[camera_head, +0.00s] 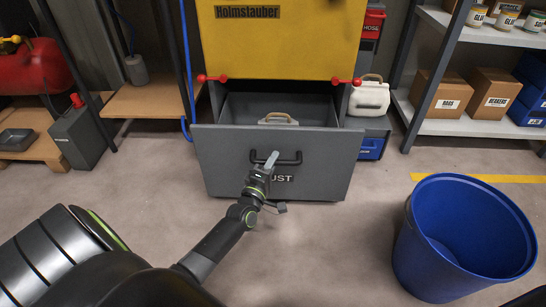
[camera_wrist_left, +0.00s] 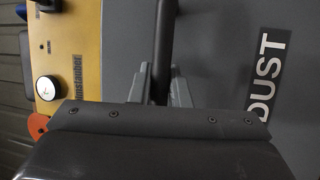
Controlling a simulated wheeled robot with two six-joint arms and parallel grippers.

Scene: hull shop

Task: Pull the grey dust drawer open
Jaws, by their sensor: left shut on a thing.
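My left gripper (camera_head: 269,163) is at the bar handle's left part. In the left wrist view the gripper (camera_wrist_left: 160,85) has its fingers on both sides of the dark bar (camera_wrist_left: 163,45), shut on it. The DUST label (camera_wrist_left: 266,75) is to the right there. My right gripper is not in view.
A large blue bin (camera_head: 465,235) stands on the floor at the right. Shelves with cardboard boxes (camera_head: 440,95) are behind it. A white canister (camera_head: 369,97) stands right of the cabinet. A grey can (camera_head: 77,135) is at the left. The floor before the drawer is free.

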